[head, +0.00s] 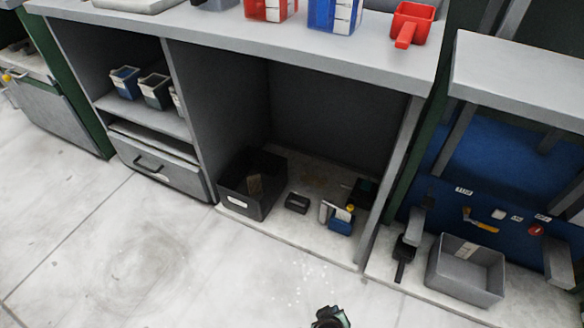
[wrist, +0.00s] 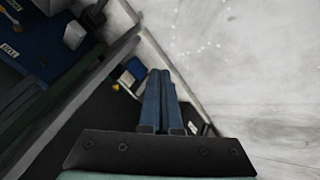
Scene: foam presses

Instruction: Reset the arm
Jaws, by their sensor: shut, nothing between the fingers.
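In the head view only a small dark end of my arm (head: 330,317) shows at the bottom edge, over the pale floor. In the wrist view my gripper (wrist: 160,75) has its two blue fingers side by side and shut, with nothing between them. The fingers point toward the low bay under the workbench (head: 250,38), and no object touches them.
The low bay holds a black bin (head: 240,204), a small dark box (head: 297,203) and a blue-and-white item (head: 340,219). A grey bin (head: 465,289) stands at the right by a blue panel (head: 445,205). The floor (head: 140,250) in front is clear.

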